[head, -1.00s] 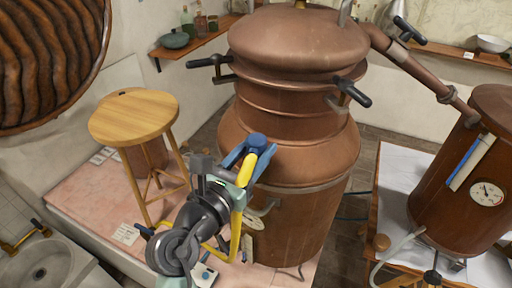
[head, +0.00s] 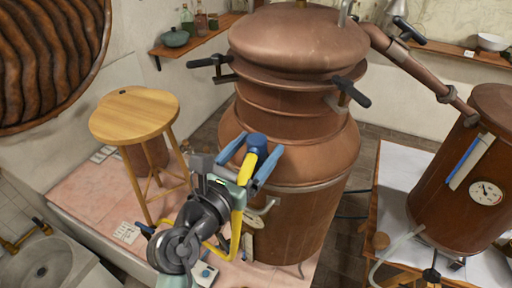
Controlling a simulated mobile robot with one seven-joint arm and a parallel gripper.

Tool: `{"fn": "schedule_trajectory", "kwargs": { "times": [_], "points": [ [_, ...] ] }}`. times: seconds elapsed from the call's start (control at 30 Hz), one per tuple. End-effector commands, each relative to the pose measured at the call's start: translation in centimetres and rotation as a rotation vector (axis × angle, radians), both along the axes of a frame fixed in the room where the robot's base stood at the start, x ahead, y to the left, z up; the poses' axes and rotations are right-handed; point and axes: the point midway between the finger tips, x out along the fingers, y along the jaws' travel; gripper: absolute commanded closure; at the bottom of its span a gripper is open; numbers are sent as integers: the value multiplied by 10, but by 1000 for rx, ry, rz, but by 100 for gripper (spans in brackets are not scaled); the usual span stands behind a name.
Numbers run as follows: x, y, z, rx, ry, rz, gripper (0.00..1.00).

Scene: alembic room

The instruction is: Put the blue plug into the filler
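The filler cannot be made out clearly. The lower end of the plug is hidden, so I cannot tell whether it sits in anything.
A wooden stool (head: 134,115) stands to the left on a pink platform. A sink (head: 42,268) is at the lower left. A second copper vessel (head: 462,160) with a gauge stands at the right, joined by a pipe. Black handles (head: 352,93) stick out from the still.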

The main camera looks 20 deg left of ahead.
Motion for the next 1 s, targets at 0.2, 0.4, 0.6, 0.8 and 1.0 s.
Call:
{"fn": "schedule_trajectory", "kwargs": {
  "times": [0.2, 0.4, 0.6, 0.8, 1.0],
  "points": [
    [0, 0, -1, 0, 1, 0, 20],
    [-16, 3, -3, 1, -1, 2, 20],
    [-59, 8, -5, 2, 0, 5, 20],
    [-100, 13, -3, 2, 0, 4, 20],
    [-124, 16, -1, 0, 0, 2, 20]
  ]
}}
